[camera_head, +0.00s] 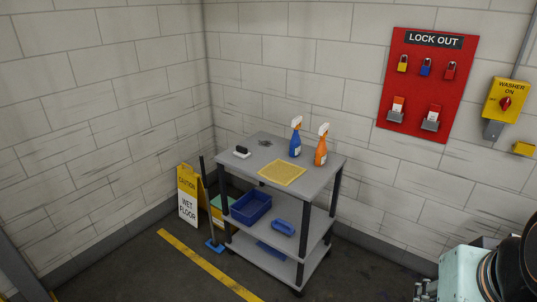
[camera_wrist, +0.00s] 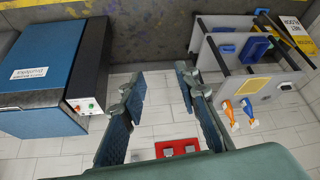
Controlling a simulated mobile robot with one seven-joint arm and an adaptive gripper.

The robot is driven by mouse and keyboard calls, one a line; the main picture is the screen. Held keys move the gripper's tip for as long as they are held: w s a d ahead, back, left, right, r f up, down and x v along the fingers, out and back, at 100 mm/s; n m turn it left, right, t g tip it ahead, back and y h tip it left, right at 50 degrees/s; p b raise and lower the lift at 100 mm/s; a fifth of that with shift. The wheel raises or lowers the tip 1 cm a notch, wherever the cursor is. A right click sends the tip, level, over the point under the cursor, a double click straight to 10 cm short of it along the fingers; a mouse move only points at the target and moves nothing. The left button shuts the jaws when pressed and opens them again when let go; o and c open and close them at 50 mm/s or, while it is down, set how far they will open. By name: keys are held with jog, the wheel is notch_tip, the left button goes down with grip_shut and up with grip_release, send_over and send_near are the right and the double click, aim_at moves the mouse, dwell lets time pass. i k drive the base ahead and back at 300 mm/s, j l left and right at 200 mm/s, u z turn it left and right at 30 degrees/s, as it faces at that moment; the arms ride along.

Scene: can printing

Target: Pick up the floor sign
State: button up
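The floor sign (camera_head: 188,196) is a yellow and white folding "wet floor" board. It stands upright on the floor in the corner, left of the grey cart, in the head view. In the head view my arm shows at the lower right.
A grey cart (camera_head: 262,152) with spray bottles (camera_head: 321,146) stands right of the sign. A blue-footed mop or broom (camera_head: 213,246) stands close in front of the sign. A blue machine (camera_wrist: 50,75) is at left in the wrist view. The floor before the cart is clear.

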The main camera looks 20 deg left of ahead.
aim_at(191, 196)
jog(key=u, duration=1.5)
jog(key=i+j+u, duration=0.15)
jog(key=i+u, duration=0.15)
jog(key=i, duration=0.65)
jog(key=i+u, duration=0.25)
jog(key=i, duration=1.85)
jog(key=i+z, duration=0.45)
jog(key=i+j+z, duration=0.15)
jog(key=i+z, duration=0.15)
jog(key=z, duration=0.15)
jog(key=i+z, duration=0.15)
jog(key=z, duration=0.25)
jog(key=i+j+z, duration=0.1)
jog(key=z, duration=0.3)
jog(key=i+j+z, duration=0.15)
jog(key=z, duration=0.25)
jog(key=i+j+z, duration=0.15)
jog(key=z, duration=0.25)
jog(key=i+j+z, duration=0.15)
jog(key=z, duration=0.25)
